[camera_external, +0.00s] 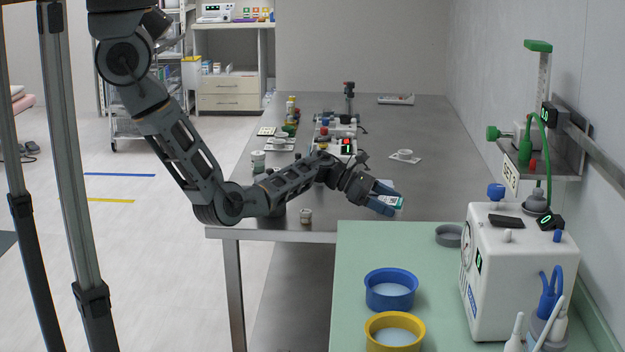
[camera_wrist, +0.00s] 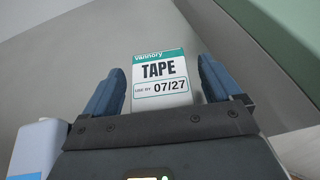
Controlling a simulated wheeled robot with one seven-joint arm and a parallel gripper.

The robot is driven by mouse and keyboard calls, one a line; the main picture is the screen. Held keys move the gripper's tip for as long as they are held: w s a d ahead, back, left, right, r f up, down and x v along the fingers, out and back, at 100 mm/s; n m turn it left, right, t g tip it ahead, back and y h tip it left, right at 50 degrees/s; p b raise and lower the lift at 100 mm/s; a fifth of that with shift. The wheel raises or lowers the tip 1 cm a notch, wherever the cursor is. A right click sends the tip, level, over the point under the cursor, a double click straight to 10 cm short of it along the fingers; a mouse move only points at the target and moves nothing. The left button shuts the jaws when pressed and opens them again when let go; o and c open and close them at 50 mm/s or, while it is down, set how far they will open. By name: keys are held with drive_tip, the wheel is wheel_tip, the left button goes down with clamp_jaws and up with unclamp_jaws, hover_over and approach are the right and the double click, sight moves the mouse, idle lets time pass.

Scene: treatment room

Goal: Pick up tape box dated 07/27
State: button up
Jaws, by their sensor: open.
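The tape box (camera_wrist: 160,78) is white with teal bands and reads "TAPE" and "USE BY 07/27" in the wrist view. It stands between the two blue fingers of my gripper (camera_wrist: 165,90), with a narrow gap visible at each side. In the external view, the box (camera_external: 393,202) shows partly beyond the fingers of my gripper (camera_external: 385,200), near the front right part of the grey table. The fingers hide part of the box there. Whether its underside rests on the table is hard to tell.
The grey table (camera_external: 440,150) has several small items along its left side and back. A green-topped counter (camera_external: 360,260) adjoins in front, with a blue bowl (camera_external: 390,290), a yellow bowl (camera_external: 394,334) and a white machine (camera_external: 510,270). A white object (camera_wrist: 35,148) is close at lower left in the wrist view.

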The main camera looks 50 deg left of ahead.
drive_tip(key=shift+b+x, duration=0.75)
drive_tip(key=shift+x, duration=0.3)
drive_tip(key=shift+w+d+f, duration=0.1)
drive_tip(key=shift+w+d, duration=0.05)
drive_tip(key=c, duration=1.1)
